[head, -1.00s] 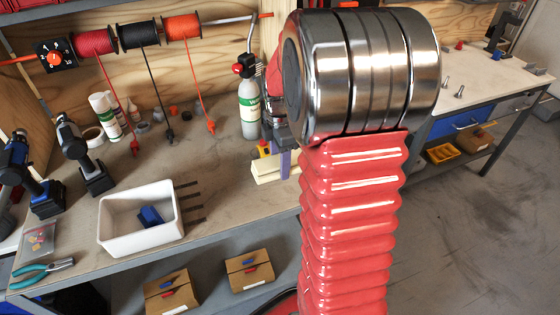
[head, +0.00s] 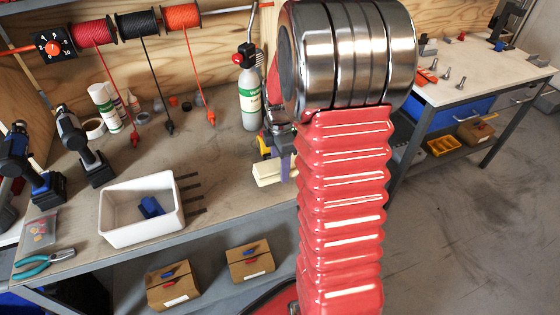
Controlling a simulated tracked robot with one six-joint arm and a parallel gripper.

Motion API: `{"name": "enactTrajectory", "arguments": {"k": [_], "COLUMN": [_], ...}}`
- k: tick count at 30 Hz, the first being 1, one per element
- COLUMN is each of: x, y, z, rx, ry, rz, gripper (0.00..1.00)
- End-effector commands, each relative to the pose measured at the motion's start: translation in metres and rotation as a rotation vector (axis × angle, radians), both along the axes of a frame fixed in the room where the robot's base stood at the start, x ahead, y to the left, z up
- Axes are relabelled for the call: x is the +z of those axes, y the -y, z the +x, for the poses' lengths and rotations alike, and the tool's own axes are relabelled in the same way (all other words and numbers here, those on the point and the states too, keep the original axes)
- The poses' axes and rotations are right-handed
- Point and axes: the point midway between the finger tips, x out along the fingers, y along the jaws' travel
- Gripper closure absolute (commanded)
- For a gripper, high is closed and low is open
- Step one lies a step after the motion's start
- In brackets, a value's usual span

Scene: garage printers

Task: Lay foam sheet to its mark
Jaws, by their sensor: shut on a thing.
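A pale cream slab (head: 266,174), which looks like the foam sheet, shows low beside my arm, over the bench. My gripper (head: 282,158) is mostly hidden behind my red arm. Only a dark part and a purple upright part show, right at the slab. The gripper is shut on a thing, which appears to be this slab. The slab's right end is covered, and I cannot tell whether it touches the bench. I cannot make out a mark for the sheet.
A white bin (head: 116,222) with a blue part stands on the bench (head: 226,165), next to dark strips (head: 192,198). A gas bottle (head: 251,100) and a small yellow and red item (head: 264,146) stand behind the slab. Cordless drills (head: 78,145) are at left.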

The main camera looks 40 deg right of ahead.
Motion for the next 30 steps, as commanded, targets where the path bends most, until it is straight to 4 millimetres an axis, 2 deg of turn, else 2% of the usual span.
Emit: {"name": "enactTrajectory", "arguments": {"k": [13,30], "x": [-0.023,-0.025], "y": [0.0,0.0], "z": [0.0,0.0], "rx": [0.0,0.0], "ry": [-0.001,0.0], "rz": [0.0,0.0], "gripper": [0.7,0.7]}}
